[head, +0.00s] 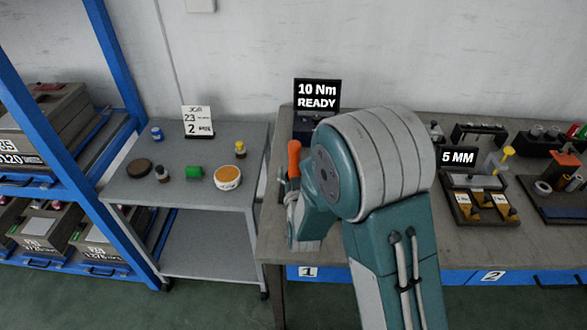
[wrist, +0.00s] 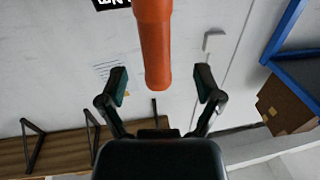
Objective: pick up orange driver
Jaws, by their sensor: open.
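The orange driver (head: 294,154) stands upright at the left end of the workbench, in front of the "10 Nm READY" display. Its handle shows in the head view, while its lower part is hidden behind my arm. My gripper (wrist: 162,82) is open, with one finger on each side of the handle and a visible gap on both sides.
The "10 Nm READY" display (head: 317,95) stands close behind the driver. A grey cart (head: 135,190) with small jars and tins is at left, beside a blue rack (head: 95,195). Fixtures and a "5 MM" sign (head: 457,157) occupy the bench's right side.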

